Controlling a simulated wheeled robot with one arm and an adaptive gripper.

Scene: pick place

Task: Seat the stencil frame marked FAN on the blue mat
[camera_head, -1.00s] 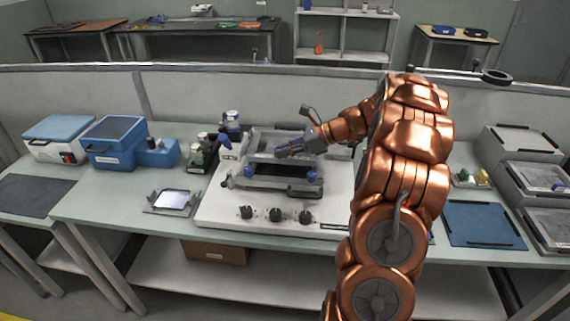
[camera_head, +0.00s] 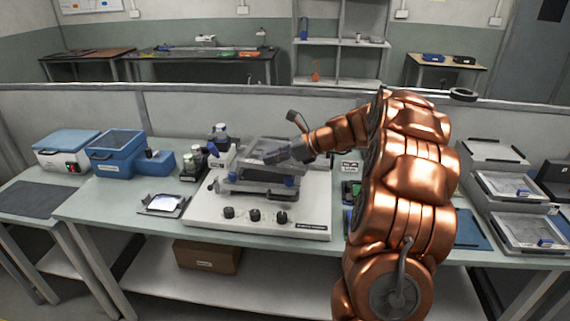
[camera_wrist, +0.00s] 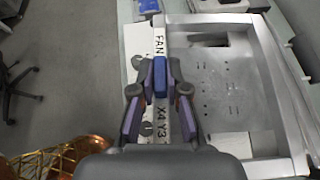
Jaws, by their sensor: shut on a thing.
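The stencil frame marked FAN (camera_wrist: 245,75) is a grey metal frame around a plate with small holes. Its near rail reads FAN and X4 Y3 in the wrist view. My gripper (camera_wrist: 160,78) is shut on the blue tab of that rail. In the head view my gripper (camera_head: 272,156) holds the frame (camera_head: 262,143) tilted over the white printer base; my wrist hides part of it. The blue mat (camera_head: 470,232) lies on the bench at the right, partly hidden behind my arm.
The white printer base (camera_head: 310,212) has dark knobs along its front. Stacked trays with frames (camera_head: 522,225) stand right of the mat. Bottles (camera_head: 190,158), a small tray (camera_head: 163,204) and blue boxes (camera_head: 117,153) stand left. A dark mat (camera_head: 40,198) lies far left.

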